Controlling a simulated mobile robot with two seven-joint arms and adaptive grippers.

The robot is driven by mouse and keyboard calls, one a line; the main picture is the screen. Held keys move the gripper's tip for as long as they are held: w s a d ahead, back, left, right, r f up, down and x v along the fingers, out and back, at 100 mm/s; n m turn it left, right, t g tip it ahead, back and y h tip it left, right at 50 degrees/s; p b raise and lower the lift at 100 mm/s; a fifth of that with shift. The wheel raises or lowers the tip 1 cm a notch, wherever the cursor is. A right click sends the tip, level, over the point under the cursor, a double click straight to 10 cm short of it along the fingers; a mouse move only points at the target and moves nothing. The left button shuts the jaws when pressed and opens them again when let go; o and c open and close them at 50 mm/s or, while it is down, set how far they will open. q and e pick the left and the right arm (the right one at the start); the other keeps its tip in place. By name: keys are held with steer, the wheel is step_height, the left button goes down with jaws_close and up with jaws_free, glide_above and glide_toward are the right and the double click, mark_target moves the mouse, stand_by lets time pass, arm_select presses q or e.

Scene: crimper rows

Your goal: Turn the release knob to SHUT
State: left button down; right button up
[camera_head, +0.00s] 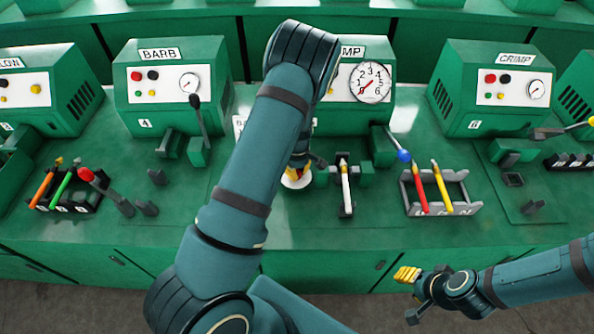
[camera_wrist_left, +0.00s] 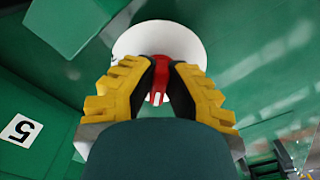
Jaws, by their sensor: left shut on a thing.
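The release knob (camera_wrist_left: 160,75) is red with a white mark on its near end, and it stands on a round white plate (camera_wrist_left: 150,40). My left gripper (camera_wrist_left: 161,85) is shut on the knob, with one yellow-padded finger on each side. In the head view the white plate (camera_head: 296,183) shows beneath my left gripper (camera_head: 298,170), at the bench in front of the crimp machine. My left arm hides much of that spot, and any lettering on the plate is not readable. My right gripper (camera_head: 412,290) is empty over the floor in front of the bench; its finger opening is unclear.
A white-and-yellow tool (camera_head: 346,185) stands in a fixture just right of the knob. The BARB machine (camera_head: 170,85) is left.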

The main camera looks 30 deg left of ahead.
mark_target(297, 171)
arm_select(q)
steer(key=shift+s+d+f, duration=0.1)
stand_by(0.5)
steer(key=c, duration=1)
jaws_free()
steer(key=shift+r, duration=0.45)
step_height(297, 171, up, 11)
steer(key=shift+r, duration=0.1)
